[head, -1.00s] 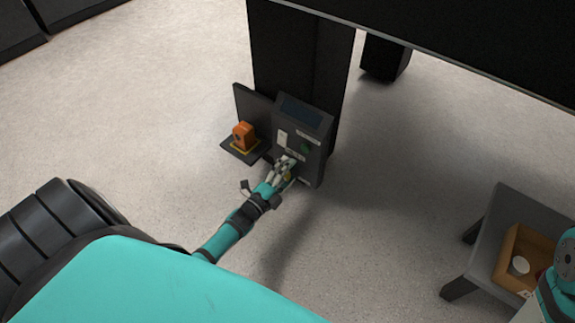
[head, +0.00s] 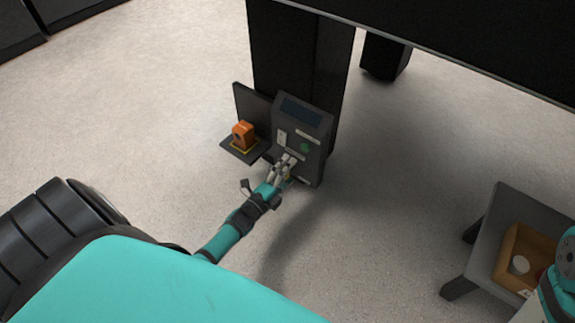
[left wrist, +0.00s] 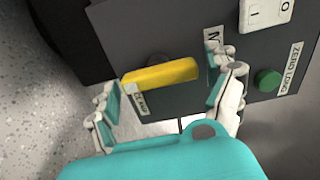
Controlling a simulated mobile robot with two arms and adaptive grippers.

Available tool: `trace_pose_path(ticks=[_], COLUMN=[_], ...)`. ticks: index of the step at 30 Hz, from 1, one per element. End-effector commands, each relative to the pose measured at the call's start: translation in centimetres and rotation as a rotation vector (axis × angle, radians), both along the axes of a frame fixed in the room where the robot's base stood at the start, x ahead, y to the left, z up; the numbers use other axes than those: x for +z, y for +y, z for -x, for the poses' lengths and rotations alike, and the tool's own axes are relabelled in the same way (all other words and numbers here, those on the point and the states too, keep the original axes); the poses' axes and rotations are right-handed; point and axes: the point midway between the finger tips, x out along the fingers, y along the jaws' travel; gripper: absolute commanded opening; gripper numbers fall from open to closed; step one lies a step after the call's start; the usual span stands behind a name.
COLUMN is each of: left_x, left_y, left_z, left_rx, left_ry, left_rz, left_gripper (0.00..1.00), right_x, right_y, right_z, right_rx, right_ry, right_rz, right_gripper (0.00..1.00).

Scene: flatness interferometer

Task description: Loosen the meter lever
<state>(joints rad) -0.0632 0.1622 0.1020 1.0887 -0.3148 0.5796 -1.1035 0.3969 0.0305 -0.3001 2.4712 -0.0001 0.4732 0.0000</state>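The meter (head: 314,131) is a dark box with a sloped screen, standing against a dark column in the head view. Its lever (left wrist: 160,73) is a yellow bar on the front face, lying nearly level and slightly tilted in the left wrist view, with a CLAMP label (left wrist: 140,98) below its left end. My left gripper (left wrist: 165,78) is open, with fingers on either side of the lever; the right fingers are near its right end, and I cannot tell whether they touch. In the head view the left gripper (head: 284,168) covers most of the lever. My right gripper does not show.
A green button (left wrist: 268,81) labelled ZERO LONG and a white rocker switch (left wrist: 265,12) sit close to the right fingers. An orange block (head: 243,134) rests on a side shelf left of the meter. A grey stool (head: 485,235) bears a wooden tray (head: 509,254) at right.

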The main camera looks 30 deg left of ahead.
Motion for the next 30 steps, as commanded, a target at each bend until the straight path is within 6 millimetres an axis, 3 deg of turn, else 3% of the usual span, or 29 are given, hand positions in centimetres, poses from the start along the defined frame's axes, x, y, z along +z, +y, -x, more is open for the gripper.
trace_pose_path(ticks=[11, 24, 30], left_x=[0.0, 0.0, 0.0], left_y=[0.1, 0.8, 0.9], left_z=[0.6, 9.1, 11.4], left_rx=[0.001, 0.002, 0.001], left_ry=[0.000, 0.002, 0.000], left_rz=[0.000, 0.001, 0.001], left_gripper=[0.92, 0.92, 0.92], right_x=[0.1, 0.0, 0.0], right_y=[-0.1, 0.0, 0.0], right_z=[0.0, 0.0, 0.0], right_rx=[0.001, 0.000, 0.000], right_ry=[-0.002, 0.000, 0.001], right_rz=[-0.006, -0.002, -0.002], right_gripper=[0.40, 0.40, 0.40])
